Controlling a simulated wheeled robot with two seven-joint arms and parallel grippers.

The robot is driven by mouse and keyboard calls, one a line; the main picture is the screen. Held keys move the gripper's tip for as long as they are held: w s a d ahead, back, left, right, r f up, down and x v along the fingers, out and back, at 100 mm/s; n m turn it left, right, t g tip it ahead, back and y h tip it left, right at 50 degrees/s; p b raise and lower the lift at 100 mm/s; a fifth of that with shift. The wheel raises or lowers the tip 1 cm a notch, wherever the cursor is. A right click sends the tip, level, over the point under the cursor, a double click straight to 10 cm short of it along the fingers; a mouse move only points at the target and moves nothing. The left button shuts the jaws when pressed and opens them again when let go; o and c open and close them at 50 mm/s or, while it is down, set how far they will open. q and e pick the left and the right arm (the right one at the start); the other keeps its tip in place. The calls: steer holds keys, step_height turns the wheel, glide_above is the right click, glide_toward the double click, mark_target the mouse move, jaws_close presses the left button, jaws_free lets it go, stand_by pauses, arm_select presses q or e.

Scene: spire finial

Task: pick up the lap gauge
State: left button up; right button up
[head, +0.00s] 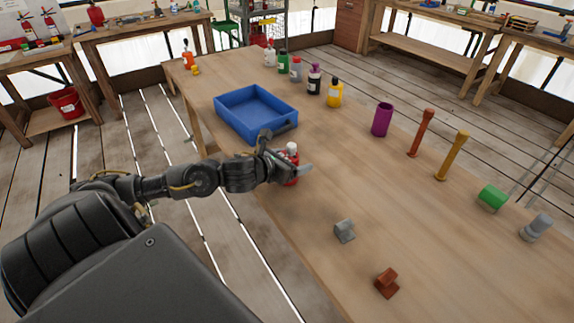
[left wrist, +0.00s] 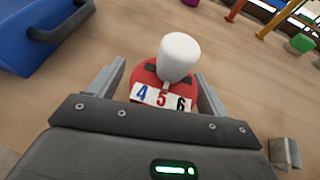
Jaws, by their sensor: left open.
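My left gripper (head: 291,154) is open near the left edge of the workbench (head: 330,190). In the left wrist view, its two fingers (left wrist: 157,88) stand on either side of a red, bottle-like thing (left wrist: 148,78) with a white top and the figures 4, 5 and 6. It also shows in the head view (head: 291,182), partly hidden by the gripper. A small grey stepped block (head: 344,231) and a rust-brown stepped block (head: 387,283) lie nearer on the bench. I cannot tell for certain which thing is the lap gauge. My right gripper is out of view.
A blue tray (head: 240,121) sits just beyond the gripper. Several bottles line the bench's far side. A purple cup (head: 382,120), red post (head: 422,133), yellow post (head: 455,155), green piece (head: 492,197) and grey piece (head: 536,228) stand along the right. The bench middle is clear.

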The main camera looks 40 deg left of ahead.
arm_select(q)
steer(key=c, duration=1.1)
steer(key=shift+r, duration=0.15)
